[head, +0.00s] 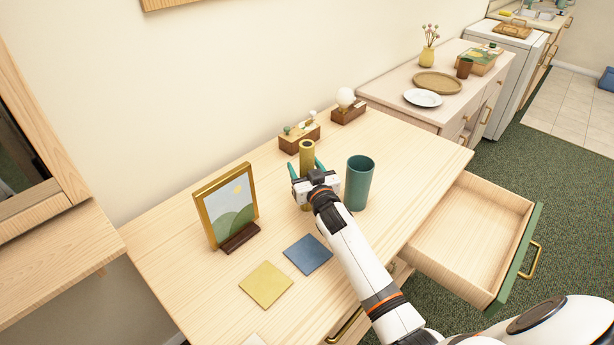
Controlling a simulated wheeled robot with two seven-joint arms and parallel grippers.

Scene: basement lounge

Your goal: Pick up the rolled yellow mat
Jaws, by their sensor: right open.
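The rolled yellow mat (307,152) stands upright on the wooden dresser top, and its lower part is mostly hidden behind my right gripper. My right gripper (308,168) is at the mat, with its teal fingers spread on either side of it. The fingers are open, and I cannot tell whether they touch the mat. My left gripper is not in view.
A teal cup (359,184) stands close right of my gripper. A framed picture (227,207) stands left; blue (308,254) and yellow (266,285) squares lie in front. Wooden boxes (300,136) stand behind. An open drawer (470,235) juts out at right.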

